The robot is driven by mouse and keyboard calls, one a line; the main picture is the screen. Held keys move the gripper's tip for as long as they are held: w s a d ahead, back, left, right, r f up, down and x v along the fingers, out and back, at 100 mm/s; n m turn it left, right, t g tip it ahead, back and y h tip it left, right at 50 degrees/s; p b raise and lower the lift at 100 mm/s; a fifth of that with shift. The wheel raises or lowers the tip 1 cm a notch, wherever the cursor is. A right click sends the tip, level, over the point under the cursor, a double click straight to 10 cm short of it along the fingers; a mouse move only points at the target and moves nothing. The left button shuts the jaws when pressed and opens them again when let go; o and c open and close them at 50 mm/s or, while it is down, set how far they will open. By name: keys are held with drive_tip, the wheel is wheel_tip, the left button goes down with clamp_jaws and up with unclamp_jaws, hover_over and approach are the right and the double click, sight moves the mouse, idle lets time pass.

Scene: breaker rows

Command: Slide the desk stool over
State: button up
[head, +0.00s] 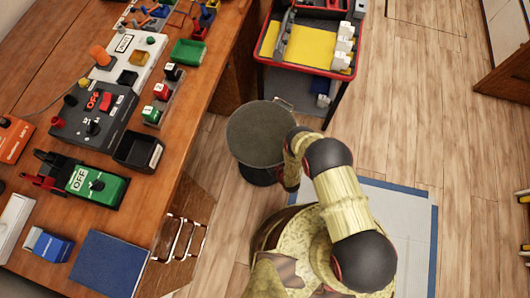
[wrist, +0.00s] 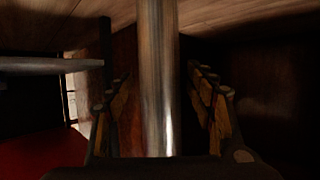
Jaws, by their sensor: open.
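The desk stool (head: 257,134) has a round dark grey seat and a dark base. It stands on the wood floor just right of the desk in the head view. My arm reaches down at the right side of the seat, and the gripper's end is hidden there. In the wrist view my gripper (wrist: 161,110) is open, with one finger on each side of an upright metal post (wrist: 157,70). The post may be the stool's column. I cannot tell whether the fingers touch it.
The wooden desk (head: 190,130) with switch boxes runs along the left. A red-rimmed cart (head: 262,52) with a yellow tray stands just behind the stool. A blue-edged pale mat (head: 420,215) lies under my base. Floor to the right (head: 420,120) is clear.

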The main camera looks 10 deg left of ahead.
drive_tip(key=shift+c, duration=1.1)
drive_tip(key=c, duration=1.1)
clamp_jaws()
